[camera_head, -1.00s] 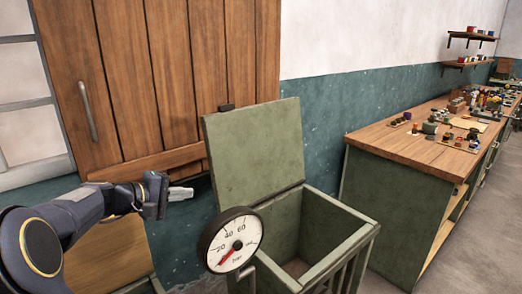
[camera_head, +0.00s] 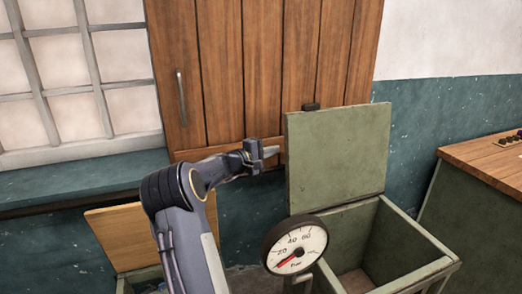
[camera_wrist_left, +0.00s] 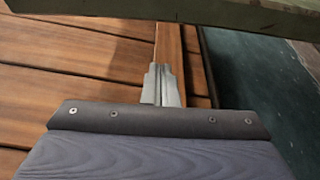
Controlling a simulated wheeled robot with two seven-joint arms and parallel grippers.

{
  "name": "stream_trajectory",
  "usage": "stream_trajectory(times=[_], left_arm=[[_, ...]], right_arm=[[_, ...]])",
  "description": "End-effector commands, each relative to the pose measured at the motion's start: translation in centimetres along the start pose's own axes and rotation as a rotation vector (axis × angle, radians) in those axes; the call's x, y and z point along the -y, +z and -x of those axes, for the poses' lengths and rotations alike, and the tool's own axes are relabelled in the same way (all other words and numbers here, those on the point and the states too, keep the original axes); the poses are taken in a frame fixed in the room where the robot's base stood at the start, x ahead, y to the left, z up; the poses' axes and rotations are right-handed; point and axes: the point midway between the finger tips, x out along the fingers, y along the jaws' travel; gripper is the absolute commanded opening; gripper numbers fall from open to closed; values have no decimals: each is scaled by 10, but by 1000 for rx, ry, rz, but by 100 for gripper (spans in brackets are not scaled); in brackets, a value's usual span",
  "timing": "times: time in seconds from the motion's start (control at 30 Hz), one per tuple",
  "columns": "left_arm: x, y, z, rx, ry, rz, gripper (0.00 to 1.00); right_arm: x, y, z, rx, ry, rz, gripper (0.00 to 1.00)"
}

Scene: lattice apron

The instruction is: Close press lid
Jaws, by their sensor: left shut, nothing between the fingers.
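The green press (camera_head: 420,262) is an open box at the lower right of the head view, with its green lid (camera_head: 338,155) standing upright at the back. A round pressure gauge (camera_head: 296,246) sits at its front left corner. My left gripper (camera_head: 270,152) is shut and empty, just left of the lid's left edge and apart from it in the head view. In the left wrist view, the shut fingers (camera_wrist_left: 161,86) point toward the lid's edge (camera_wrist_left: 200,14), which crosses the top. My right gripper is not in view.
A wooden shutter door (camera_head: 265,70) with a metal handle stands behind the lid. Another box with a raised wooden lid (camera_head: 128,235) is at the lower left. A wooden workbench (camera_head: 490,155) stands at the right. A barred window (camera_head: 60,80) is at the left.

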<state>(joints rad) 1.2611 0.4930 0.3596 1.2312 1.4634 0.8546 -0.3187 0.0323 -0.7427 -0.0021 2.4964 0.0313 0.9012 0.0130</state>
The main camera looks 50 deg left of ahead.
Motion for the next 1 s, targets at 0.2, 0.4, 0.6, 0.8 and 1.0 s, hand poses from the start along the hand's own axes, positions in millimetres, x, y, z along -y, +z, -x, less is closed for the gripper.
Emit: stream_trajectory(times=[0.2,0.4,0.6,0.8,1.0], left_arm=[[-2,26,8,0,-2,1,0],[0,37,12,0,-1,0,0],[0,38,12,0,0,-1,0],[1,38,12,0,0,-3,0],[3,39,12,0,11,-35,0]], right_arm=[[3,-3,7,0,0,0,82],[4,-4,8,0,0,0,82],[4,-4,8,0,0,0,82],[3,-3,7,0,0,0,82],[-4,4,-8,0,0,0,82]])
